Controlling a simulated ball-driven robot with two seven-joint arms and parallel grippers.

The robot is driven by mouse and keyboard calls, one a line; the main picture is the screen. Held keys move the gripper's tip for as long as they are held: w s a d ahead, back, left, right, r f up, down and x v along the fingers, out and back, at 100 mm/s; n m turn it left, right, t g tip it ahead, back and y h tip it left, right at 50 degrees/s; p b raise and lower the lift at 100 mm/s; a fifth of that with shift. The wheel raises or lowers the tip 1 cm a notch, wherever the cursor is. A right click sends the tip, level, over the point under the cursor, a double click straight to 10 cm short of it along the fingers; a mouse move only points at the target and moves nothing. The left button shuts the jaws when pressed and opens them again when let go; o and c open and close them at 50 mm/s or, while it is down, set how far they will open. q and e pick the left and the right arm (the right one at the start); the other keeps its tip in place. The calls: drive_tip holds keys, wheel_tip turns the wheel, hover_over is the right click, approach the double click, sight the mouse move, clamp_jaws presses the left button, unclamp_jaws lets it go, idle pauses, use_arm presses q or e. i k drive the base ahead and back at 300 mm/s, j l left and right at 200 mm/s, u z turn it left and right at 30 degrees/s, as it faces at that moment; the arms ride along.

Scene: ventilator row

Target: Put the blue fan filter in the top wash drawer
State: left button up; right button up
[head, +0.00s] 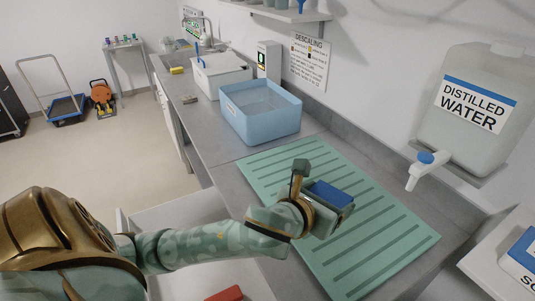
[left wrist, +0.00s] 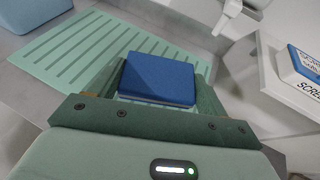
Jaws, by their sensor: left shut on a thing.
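The blue fan filter (head: 332,194) is a small flat block with a blue top and a grey edge. My left gripper (head: 322,208) is shut on it and holds it over the green ribbed mat (head: 262,163) on the counter. In the left wrist view the filter (left wrist: 158,78) sits between the two dark green fingers. A white drawer (head: 180,212) appears pulled out below the counter's front edge, partly hidden behind my left arm. I cannot tell for sure which drawer it is. My right gripper is not in view.
A blue tub (head: 262,120) stands on the counter beyond the mat. A distilled water tank (head: 470,105) with a tap is at the right. A red object (head: 226,294) shows at the bottom edge. A labelled blue-and-white box (head: 522,255) is at the right edge.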

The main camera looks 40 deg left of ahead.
sight(254, 270)
drive_tip(key=k+z, duration=0.3)
drive_tip(key=k+l+z, duration=0.15)
drive_tip(key=k+z, duration=0.2)
drive_tip(key=k+j+z, duration=0.2)
drive_tip(key=j, duration=0.3)
drive_tip(key=k+j+z, duration=0.2)
drive_tip(key=j, duration=0.25)
drive_tip(key=k+j+z, duration=0.2)
drive_tip(key=k+j, duration=0.3)
drive_tip(key=j, duration=0.15)
